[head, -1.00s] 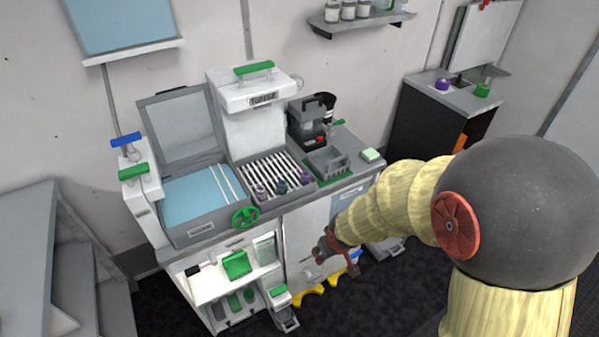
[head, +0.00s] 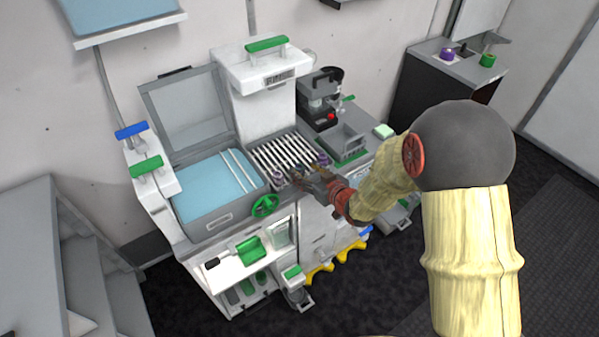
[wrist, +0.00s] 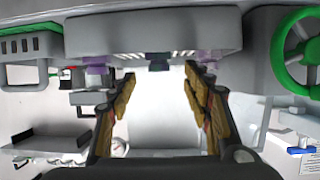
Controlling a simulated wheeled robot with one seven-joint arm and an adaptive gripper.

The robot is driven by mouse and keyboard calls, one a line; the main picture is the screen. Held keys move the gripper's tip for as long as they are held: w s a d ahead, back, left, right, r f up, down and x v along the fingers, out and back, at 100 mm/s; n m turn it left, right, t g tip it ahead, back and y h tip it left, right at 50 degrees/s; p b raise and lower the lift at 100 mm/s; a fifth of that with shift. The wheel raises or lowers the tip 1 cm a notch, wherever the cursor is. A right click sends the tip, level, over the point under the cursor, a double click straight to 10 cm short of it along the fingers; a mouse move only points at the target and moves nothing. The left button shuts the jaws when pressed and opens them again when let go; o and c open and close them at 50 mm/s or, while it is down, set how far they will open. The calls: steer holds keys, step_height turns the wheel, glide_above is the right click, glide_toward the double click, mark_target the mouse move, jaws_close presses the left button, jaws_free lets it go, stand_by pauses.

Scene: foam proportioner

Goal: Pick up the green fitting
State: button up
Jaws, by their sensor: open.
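My gripper (head: 302,174) is at the front edge of the slatted rack on the proportioner; its open fingers also show in the wrist view (wrist: 160,74). In the wrist view a small dark fitting (wrist: 158,62) sits between and just beyond the fingertips, apart from them. Its colour is too dark there to be sure of green. Purple fittings stand on either side of it, one left (head: 277,177) and one right (head: 322,159) in the head view. In the head view my gripper hides the middle fitting. A bright green fitting (head: 488,60) stands on the far right counter.
A green handwheel (head: 264,206) is left of my gripper, beside the blue-topped bin (head: 215,187). A grey and green holder (head: 347,145) and a dark machine (head: 318,100) stand to the right. A purple fitting (head: 447,54) shares the far counter.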

mark_target(301, 170)
steer(key=x, duration=0.2)
steer(key=b+x, duration=0.1)
steer(key=shift+w+a+f, duration=0.1)
steer(key=shift+w+f, duration=0.1)
steer(key=shift+f, duration=0.25)
steer(key=shift+w+a+f, duration=0.1)
steer(key=shift+w+a, duration=0.15)
steer(key=shift+w, duration=0.2)
steer(key=shift+c, duration=0.3)
steer(key=c, duration=1)
steer(key=shift+c, duration=0.2)
